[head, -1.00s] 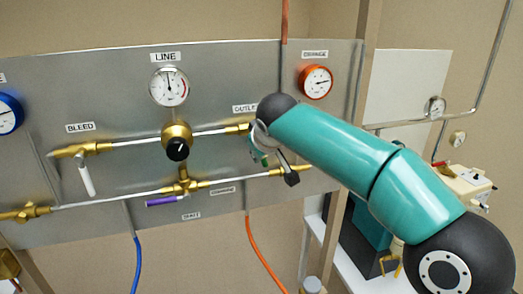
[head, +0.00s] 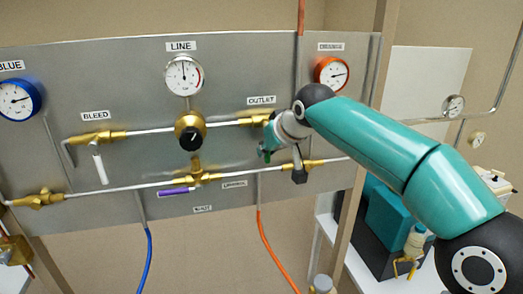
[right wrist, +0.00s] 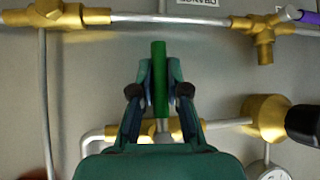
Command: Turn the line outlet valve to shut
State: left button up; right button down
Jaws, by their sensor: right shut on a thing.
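The line outlet valve (head: 258,120) is a brass fitting under the OUTLET label, at the right end of the upper pipe in the head view. Its green handle (right wrist: 158,62) stands upright in the right wrist view, across the horizontal pipe. My right gripper (right wrist: 160,88) is shut on this handle, with one finger on each side and the handle's end sticking out beyond them. In the head view the right gripper (head: 268,152) is just below the valve, and my wrist partly hides the handle. My left gripper is not in view.
A brass regulator with a black knob (head: 191,133) sits left of the outlet valve. A white-handled bleed valve (head: 99,165) is farther left, and a purple handle (head: 174,191) is on the lower pipe. Blue (head: 147,262) and orange (head: 274,255) hoses hang below the panel.

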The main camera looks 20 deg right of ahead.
jog(key=c, duration=1.4)
grip_release()
jog(key=shift+f, duration=0.8)
jog(key=shift+o, duration=1.2)
jog(key=shift+w+a, duration=0.1)
jog(key=shift+w, duration=0.2)
jog(key=shift+s+r, duration=0.4)
jog(key=shift+r, duration=0.15)
jog(key=v, duration=1.1)
